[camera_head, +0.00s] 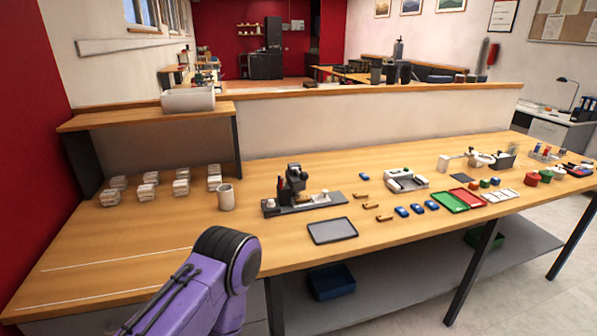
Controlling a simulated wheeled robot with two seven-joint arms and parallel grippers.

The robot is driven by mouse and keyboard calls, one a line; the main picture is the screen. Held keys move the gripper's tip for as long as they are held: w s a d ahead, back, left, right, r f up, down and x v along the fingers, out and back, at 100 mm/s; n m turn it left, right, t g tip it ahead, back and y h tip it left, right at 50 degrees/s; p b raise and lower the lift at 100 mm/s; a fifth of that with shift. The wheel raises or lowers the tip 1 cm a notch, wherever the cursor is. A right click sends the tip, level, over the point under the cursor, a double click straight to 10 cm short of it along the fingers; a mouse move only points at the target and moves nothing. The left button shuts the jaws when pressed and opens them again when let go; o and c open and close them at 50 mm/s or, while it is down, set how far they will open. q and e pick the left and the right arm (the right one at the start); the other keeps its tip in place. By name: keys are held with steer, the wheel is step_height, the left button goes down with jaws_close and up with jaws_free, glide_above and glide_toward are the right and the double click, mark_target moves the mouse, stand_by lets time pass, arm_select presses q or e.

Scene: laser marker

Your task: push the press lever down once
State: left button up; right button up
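A small dark machine (291,180) with an upright head stands on a long grey base plate (325,205) near the middle of the wooden table; it looks like a press, but a separate lever is too small to make out. A white and grey device (406,180) stands to its right, and I cannot tell whether it carries a lever. A purple and black link of my arm enters at the lower left, in front of the table's front edge. Neither gripper shows.
The wooden table (110,265) is clear at its left front. Stacked white blocks (148,190) and a pale cup (226,197) stand left of the machine. A grey tray (332,231) lies in front. Brown and blue pieces, then green and red trays (449,202), lie right.

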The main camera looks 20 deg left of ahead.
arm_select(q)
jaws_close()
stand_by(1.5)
